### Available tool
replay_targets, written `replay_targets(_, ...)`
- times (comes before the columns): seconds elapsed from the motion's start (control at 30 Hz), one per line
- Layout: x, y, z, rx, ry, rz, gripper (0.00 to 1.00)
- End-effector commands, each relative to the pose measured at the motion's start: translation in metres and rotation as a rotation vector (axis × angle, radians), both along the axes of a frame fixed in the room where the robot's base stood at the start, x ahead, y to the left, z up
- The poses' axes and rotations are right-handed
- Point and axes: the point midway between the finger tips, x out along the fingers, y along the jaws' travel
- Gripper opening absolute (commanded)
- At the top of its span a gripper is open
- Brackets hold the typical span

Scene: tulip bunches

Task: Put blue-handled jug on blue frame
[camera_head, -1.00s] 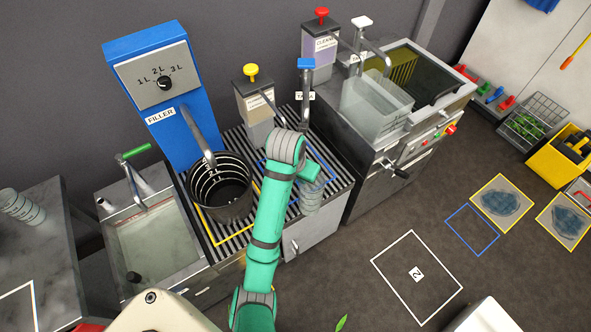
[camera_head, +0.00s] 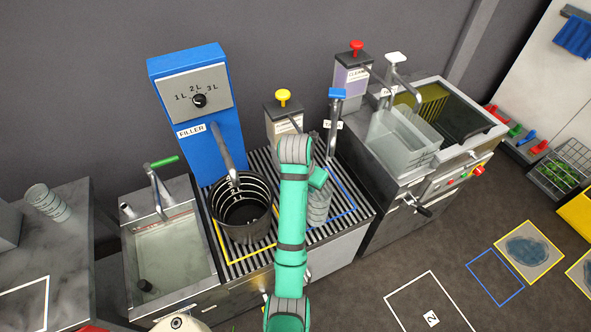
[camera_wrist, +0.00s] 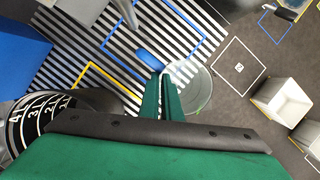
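The blue-handled jug, clear and ribbed (camera_head: 318,207), is upright over the right part of the slatted rack. In the wrist view the clear jug (camera_wrist: 192,90) is just right of my fingertips. A blue piece, seemingly its handle (camera_wrist: 150,59), is at the finger ends. My gripper (camera_head: 319,180) is beside the jug's upper part; its two fingers (camera_wrist: 161,76) are close together and seem shut on the handle. The blue frame (camera_head: 344,190) is a thin outline on the rack, partly hidden by jug and arm. Whether the jug touches the rack cannot be told.
A dark bucket (camera_head: 241,207) stands in the yellow frame (camera_head: 222,240) to the left, under the filler (camera_head: 205,110). A blue-topped tap (camera_head: 335,120) rises behind the jug. A clear basket (camera_head: 402,140) is at the fryer on the right. A sink (camera_head: 165,255) is at left.

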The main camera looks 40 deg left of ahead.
Motion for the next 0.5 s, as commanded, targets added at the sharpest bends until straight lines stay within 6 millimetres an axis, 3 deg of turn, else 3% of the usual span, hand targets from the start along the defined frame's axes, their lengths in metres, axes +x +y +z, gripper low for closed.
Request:
replay_targets(0.1, 0.003, 0.003, -0.001, -0.004, 0.000, -0.002, 0.00)
replay_targets(0.5, 0.026, 0.063, 0.000, -0.003, 0.002, 0.001, 0.00)
